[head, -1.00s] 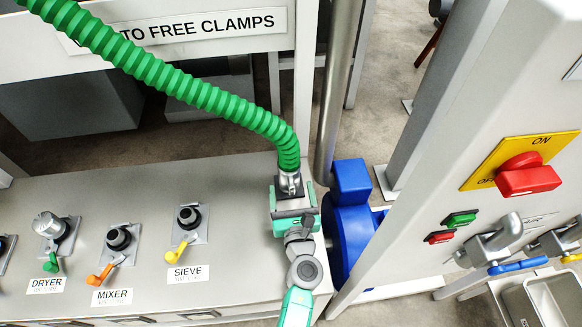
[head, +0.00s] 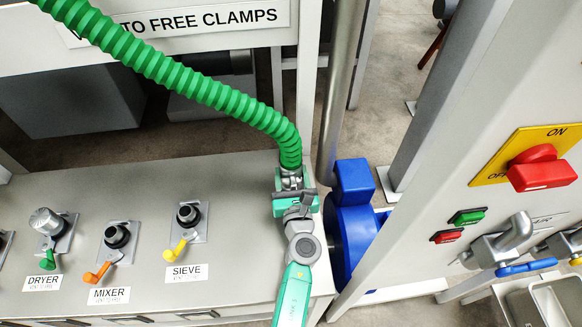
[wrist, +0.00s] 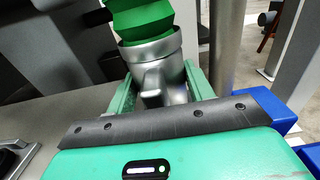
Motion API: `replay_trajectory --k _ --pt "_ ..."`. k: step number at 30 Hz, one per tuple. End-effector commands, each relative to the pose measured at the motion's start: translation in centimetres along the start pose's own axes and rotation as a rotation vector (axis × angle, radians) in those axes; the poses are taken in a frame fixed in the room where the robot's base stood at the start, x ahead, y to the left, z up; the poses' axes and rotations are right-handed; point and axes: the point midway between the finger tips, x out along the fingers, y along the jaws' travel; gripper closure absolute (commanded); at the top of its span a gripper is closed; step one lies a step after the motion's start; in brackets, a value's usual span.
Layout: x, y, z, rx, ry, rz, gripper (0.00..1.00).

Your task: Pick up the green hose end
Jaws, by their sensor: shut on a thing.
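The green ribbed hose (head: 215,93) runs from the top left down to a metal end fitting (head: 291,180) at the right end of the grey bench top. My gripper (head: 292,187) is at this fitting and shut on it. In the wrist view the silver hose end (wrist: 152,70) sits between the two green fingers (wrist: 160,88), with the green hose (wrist: 140,20) rising from its collar. The lower part of the fitting is hidden by the gripper body. I cannot tell whether the fitting still touches anything beneath it.
Three labelled ports with coloured levers, DRYER (head: 46,222), MIXER (head: 117,236) and SIEVE (head: 188,215), are on the bench top (head: 150,190). A blue motor housing (head: 352,225) and a steel pipe (head: 336,80) stand close right. A panel with a red switch (head: 540,168) is farther right.

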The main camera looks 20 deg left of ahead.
Motion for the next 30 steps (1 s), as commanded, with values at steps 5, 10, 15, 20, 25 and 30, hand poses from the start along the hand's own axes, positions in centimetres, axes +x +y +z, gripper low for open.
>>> replay_trajectory --k 5,10,15,20,25,30 --pt "0.0 0.0 0.5 0.0 -0.002 0.0 0.87" --pt "0.0 -0.1 4.5 -0.002 -0.003 0.0 0.87" --pt "0.0 -0.1 8.2 -0.001 -0.002 -0.001 0.87" --pt "0.0 0.0 10.0 -0.001 -0.001 0.0 0.87" --pt "0.0 0.0 10.2 0.0 -0.001 0.0 0.87" --pt "0.0 0.0 10.1 0.0 -0.001 0.0 0.87"
